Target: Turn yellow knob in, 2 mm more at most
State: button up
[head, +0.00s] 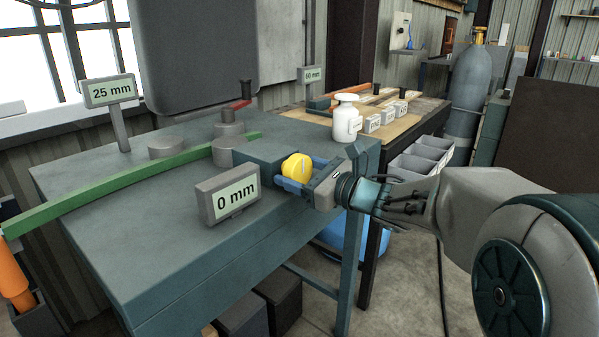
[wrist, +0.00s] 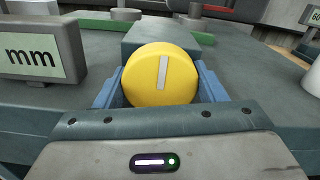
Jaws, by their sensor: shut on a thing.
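The yellow knob (head: 297,167) sits on the front face of a grey-green block (head: 262,150) on the workbench. In the wrist view the knob (wrist: 161,75) fills the middle, with a pale line on its face standing nearly upright, its top tilted slightly right. My gripper (head: 300,177) is shut on the knob, with one blue finger at each side; it also shows in the wrist view (wrist: 160,90). A display (head: 230,195) left of the knob reads 0 mm. A long green bar (head: 130,185) lies across the bench, bent, past round grey posts (head: 170,147).
Two more displays read 25 mm (head: 109,92) at the back left and 60 mm (head: 312,74) farther back. A white bottle (head: 346,120) stands behind my gripper.

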jog(key=shift+f+m+b, duration=0.1)
jog(key=shift+m+b, duration=0.25)
jog(key=shift+m, duration=0.05)
jog(key=shift+m+b, duration=0.55)
jog(key=shift+m, duration=0.35)
jog(key=shift+m+b, duration=0.4)
jog(key=shift+m, duration=1.3)
jog(key=o, duration=1)
jog(key=shift+d, duration=0.1)
jog(key=p+v, duration=0.1)
jog(key=v, duration=1.2)
jog(key=shift+s+d+p, duration=0.25)
jog(key=shift+p, duration=0.05)
